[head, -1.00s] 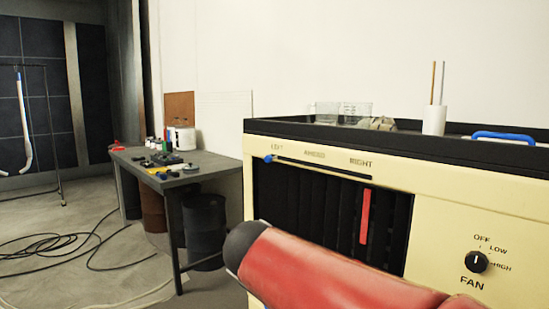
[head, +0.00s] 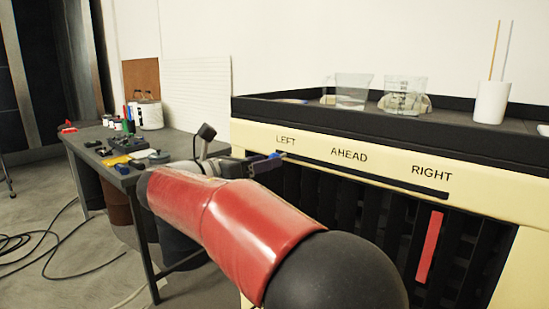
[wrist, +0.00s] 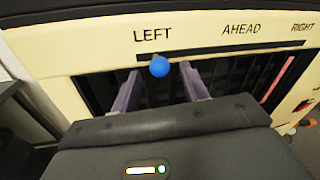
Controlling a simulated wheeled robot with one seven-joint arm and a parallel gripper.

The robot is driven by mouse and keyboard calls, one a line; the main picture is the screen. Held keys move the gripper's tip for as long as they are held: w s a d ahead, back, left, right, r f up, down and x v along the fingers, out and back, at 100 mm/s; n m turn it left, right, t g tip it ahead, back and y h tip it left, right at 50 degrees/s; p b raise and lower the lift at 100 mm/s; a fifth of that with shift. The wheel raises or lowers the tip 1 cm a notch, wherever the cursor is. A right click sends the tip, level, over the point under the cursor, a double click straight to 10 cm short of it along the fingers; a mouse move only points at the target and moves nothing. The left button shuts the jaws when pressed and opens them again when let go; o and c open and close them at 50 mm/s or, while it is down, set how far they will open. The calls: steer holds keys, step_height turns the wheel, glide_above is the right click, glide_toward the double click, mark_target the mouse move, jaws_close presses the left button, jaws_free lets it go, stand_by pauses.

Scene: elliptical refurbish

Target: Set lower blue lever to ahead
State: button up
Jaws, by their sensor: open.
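The blue lever knob (wrist: 159,68) sits at the left end of a dark horizontal slot, under the word LEFT. The slot (head: 365,173) runs across the cream panel below LEFT, AHEAD and RIGHT. In the wrist view my gripper (wrist: 160,74) is open, with one finger on each side of the knob and gaps visible to both. In the head view my gripper (head: 266,164) is at the slot's left end, where it partly hides the knob. I cannot tell whether either finger touches it.
Dark vertical vents with a red strip (head: 429,247) lie below the slot. Glass beakers (head: 406,93) and a white cup with sticks (head: 491,103) stand on top. A cluttered table (head: 110,155) is at the left. The slot is clear towards RIGHT.

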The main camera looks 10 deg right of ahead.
steer(key=shift+x, duration=1.9)
jaws_close()
